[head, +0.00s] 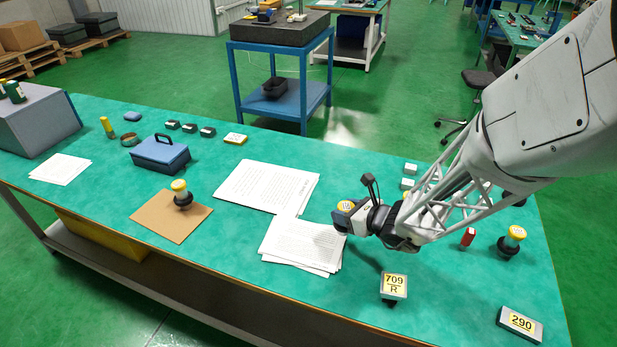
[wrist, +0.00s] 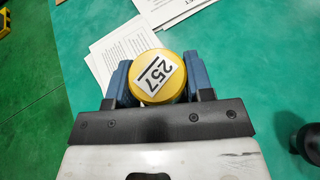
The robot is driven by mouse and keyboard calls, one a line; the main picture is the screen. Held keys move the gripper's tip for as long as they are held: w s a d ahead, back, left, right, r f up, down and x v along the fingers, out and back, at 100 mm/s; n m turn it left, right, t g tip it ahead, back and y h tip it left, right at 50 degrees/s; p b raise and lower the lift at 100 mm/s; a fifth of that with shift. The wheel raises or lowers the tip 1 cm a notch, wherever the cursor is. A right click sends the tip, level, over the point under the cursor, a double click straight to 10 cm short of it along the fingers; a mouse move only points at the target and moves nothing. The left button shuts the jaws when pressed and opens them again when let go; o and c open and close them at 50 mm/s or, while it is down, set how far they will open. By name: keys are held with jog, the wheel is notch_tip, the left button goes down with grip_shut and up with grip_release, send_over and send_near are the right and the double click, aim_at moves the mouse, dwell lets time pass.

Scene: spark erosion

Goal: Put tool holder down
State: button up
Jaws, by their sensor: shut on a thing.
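My gripper (head: 346,217) is shut on a tool holder with a round yellow cap (head: 345,206), over the right half of the green bench. In the wrist view, the cap (wrist: 157,77) sits between the two blue fingers and bears a white label reading 257. The holder's lower part is hidden by the cap and gripper. I cannot tell whether it touches the bench. Another yellow-capped tool holder (head: 181,194) stands upright on a brown cardboard sheet (head: 157,218) to the left. A third (head: 511,241) stands at the right.
Paper sheets (head: 266,184) lie left of my gripper, with more sheets (head: 301,246) just beside it. A block labelled 709 R (head: 394,285) and a block labelled 290 (head: 520,324) are near the front right. A blue box (head: 160,154) stands farther left. Green surface between 709 R and 290 is clear.

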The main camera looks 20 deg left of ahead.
jog(key=w+a, duration=0.3)
jog(key=w, duration=0.4)
jog(key=w+a+f, duration=0.1)
jog(key=w+a, duration=0.3)
jog(key=w, duration=0.2)
jog(key=shift+w+a+f, duration=0.2)
jog(key=shift+w+a, duration=0.1)
jog(key=shift+w, duration=0.1)
jog(key=shift+f, duration=1.75)
jog(key=shift+f, duration=0.1)
jog(key=o, duration=1.2)
jog(key=shift+f, duration=0.1)
jog(key=shift+r, duration=0.2)
jog(key=v, duration=1.2)
